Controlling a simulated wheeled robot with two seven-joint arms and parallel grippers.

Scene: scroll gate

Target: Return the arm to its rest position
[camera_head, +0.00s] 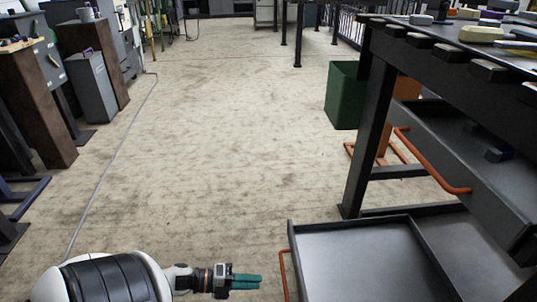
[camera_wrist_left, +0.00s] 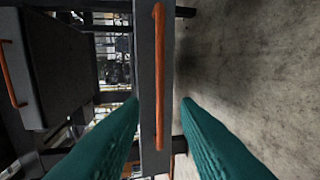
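My left arm comes in at the bottom left of the head view. Its gripper (camera_head: 258,281) has teal fingers pointing right, low over the floor and a little left of the grey lower tray (camera_head: 365,238). In the left wrist view the two fingers of the left gripper (camera_wrist_left: 160,102) stand apart with nothing held between them. Beyond them shows a dark grey panel edge with an orange handle (camera_wrist_left: 158,75), at a distance I cannot tell. My right gripper is in neither view.
A dark workbench cart (camera_head: 357,150) with an orange rail (camera_head: 430,170) fills the right side. Tools lie on its top. A green bin (camera_head: 343,95) stands behind it. Grey and brown cabinets (camera_head: 93,88) line the left. The middle floor (camera_head: 215,130) is clear, with a thin cable along its left.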

